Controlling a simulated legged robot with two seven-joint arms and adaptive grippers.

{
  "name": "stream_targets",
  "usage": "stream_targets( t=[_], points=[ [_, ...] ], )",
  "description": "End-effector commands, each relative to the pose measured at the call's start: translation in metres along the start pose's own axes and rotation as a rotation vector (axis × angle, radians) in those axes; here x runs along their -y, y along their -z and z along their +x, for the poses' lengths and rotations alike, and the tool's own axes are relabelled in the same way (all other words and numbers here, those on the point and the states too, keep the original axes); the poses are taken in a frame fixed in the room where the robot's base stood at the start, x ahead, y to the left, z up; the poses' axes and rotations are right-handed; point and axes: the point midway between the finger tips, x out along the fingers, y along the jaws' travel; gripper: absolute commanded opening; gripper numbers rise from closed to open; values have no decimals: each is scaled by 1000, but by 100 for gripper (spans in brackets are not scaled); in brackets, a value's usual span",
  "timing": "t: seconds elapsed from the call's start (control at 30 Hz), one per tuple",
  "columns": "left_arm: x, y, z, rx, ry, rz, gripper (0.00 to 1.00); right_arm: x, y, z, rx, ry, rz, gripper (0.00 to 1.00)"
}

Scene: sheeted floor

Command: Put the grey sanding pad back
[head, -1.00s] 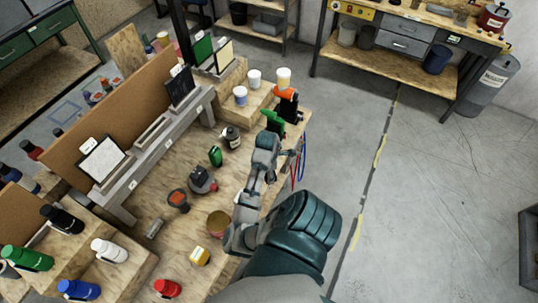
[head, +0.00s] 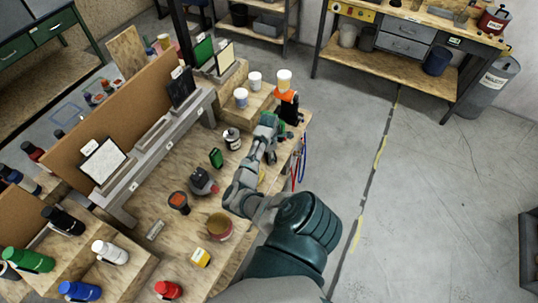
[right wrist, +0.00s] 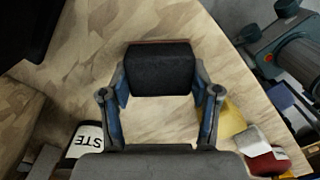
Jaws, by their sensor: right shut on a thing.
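My right gripper (right wrist: 160,85) is shut on the grey sanding pad (right wrist: 159,70), a dark block with a reddish-brown edge, held between both fingers in the right wrist view. The grey rack (head: 138,185) runs along the board on the left. It holds a white pad (head: 103,160) and a dark pad (head: 181,89); a slot (head: 153,133) between them looks empty. My left gripper is not in view.
White cups (head: 241,97) stand on a wooden step behind. A sander (head: 202,182) and a round tin (head: 219,227) lie on the table. Bottles crowd the front left.

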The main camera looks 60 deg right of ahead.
Motion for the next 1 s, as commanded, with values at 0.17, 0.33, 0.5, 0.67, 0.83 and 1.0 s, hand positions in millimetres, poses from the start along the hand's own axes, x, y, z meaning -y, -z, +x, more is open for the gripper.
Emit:
stream_targets(
  t=[0.17,0.33,0.5,0.67,0.83,1.0],
  points=[
    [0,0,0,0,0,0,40,0,-1,2,0,2,0,66],
    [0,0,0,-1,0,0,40,0,-1,2,0,2,0,87],
    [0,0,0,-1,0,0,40,0,0,1,0,1,0,87],
    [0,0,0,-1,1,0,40,0,0,-6,2,-1,1,87],
    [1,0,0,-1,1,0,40,0,-1,-37,4,-3,1,87],
    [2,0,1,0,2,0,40,-1,-1,-75,3,-2,1,87]
  ],
)
